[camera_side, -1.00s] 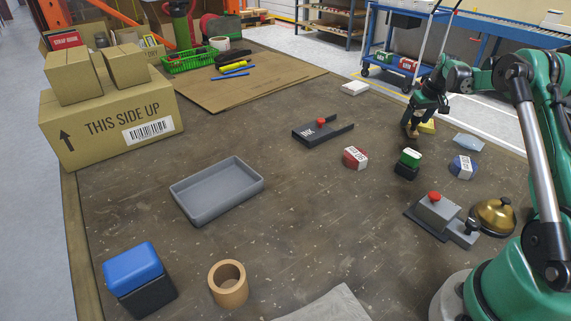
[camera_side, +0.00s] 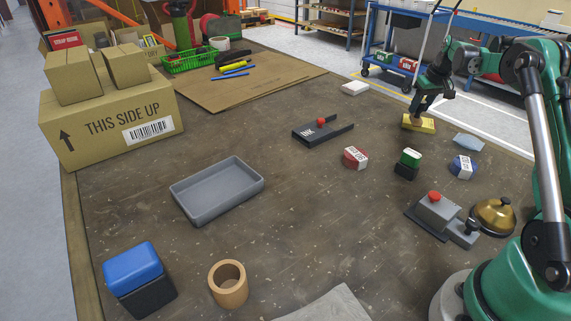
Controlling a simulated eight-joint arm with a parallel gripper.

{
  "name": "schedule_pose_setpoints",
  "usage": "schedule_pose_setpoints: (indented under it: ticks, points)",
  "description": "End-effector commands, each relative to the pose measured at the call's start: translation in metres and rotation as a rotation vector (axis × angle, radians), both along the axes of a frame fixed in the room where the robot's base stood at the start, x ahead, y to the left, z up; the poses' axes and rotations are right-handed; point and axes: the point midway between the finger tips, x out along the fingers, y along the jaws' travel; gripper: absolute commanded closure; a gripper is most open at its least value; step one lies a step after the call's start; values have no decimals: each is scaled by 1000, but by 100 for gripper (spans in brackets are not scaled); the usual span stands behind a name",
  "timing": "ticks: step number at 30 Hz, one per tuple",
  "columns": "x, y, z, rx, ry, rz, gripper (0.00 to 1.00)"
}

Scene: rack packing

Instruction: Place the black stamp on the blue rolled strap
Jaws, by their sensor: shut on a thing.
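My gripper (camera_side: 419,113) is at the right rear of the table, pointing down. It is shut on a small brown thing (camera_side: 417,120), which shows just in front of or on a yellow block (camera_side: 428,126); I cannot tell whether they touch. The held thing is too small to identify surely as the black stamp. A blue roll with a white printed label (camera_side: 462,167), likely the blue rolled strap, lies on the table to the right and nearer the camera. Nothing rests on it.
A red labelled roll (camera_side: 355,157), a black INK holder (camera_side: 315,133), a pale blue packet (camera_side: 468,142), a grey device with a red button (camera_side: 436,209) and a brass bell (camera_side: 494,215) lie around. A grey tray (camera_side: 218,190) stands left.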

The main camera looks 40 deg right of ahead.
Motion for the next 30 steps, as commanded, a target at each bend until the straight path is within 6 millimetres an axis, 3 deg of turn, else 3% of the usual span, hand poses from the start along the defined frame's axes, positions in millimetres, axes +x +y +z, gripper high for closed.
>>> schedule_pose_setpoints:
  ticks: [3,8,13,24,30]
  points:
    - [0,0,27,0,0,0,100]
    - [0,0,52,0,0,-2,100]
    - [-16,-1,80,2,3,-77,100]
    - [-115,17,164,4,11,-540,100]
    - [-153,34,185,-1,7,-720,100]
